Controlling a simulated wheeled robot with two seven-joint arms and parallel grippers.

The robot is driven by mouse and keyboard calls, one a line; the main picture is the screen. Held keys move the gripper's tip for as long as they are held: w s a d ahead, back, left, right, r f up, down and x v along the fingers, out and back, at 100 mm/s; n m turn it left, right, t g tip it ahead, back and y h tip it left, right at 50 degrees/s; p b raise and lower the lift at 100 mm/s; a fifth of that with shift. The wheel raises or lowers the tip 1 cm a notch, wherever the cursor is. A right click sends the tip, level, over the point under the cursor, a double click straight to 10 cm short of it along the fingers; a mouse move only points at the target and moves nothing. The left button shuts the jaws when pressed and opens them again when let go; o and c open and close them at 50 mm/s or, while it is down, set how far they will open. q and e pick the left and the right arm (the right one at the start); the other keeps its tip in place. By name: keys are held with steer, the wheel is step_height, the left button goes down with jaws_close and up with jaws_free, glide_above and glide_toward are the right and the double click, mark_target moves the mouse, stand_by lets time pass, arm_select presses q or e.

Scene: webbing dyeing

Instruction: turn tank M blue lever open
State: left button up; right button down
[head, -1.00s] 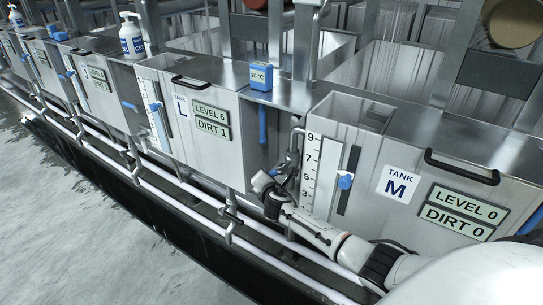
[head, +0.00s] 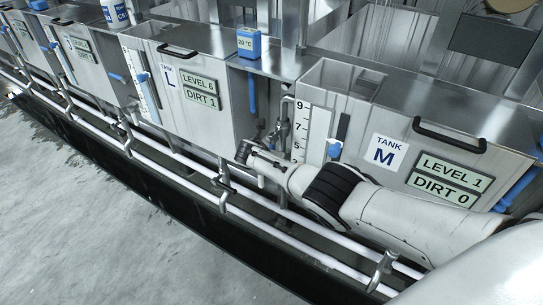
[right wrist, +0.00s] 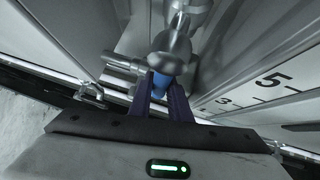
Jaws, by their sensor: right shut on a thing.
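Tank M (head: 440,135) is the steel tank at the right, with a white number scale (head: 312,135) on its front; its displays read LEVEL 1 and DIRT 0. My right gripper (head: 247,152) reaches from the right to the pipe and valve fittings in the gap between tank L and tank M. In the right wrist view its two dark fingers (right wrist: 167,98) are shut on a blue lever (right wrist: 159,84) just under a round metal valve body (right wrist: 172,45). Most of the lever is hidden by the fingers and valve, and in the head view I cannot make it out. My left gripper is not in view.
Tank L (head: 215,120) stands left of the gap, reading LEVEL 6 and DIRT 1. A blue 20 °C box (head: 249,44) sits above a hanging blue handle (head: 252,95). White pipes (head: 270,213) run along the front. The grey floor (head: 90,220) at lower left is clear.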

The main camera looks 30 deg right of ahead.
steer(key=shift+s+d+f, duration=0.1)
steer(key=shift+s, duration=0.15)
stand_by(0.3)
steer(key=c, duration=1.6)
jaws_free()
steer(key=shift+c, duration=0.2)
steer(key=p+v, duration=0.5)
steer(key=v, duration=0.5)
steer(key=shift+w, duration=0.15)
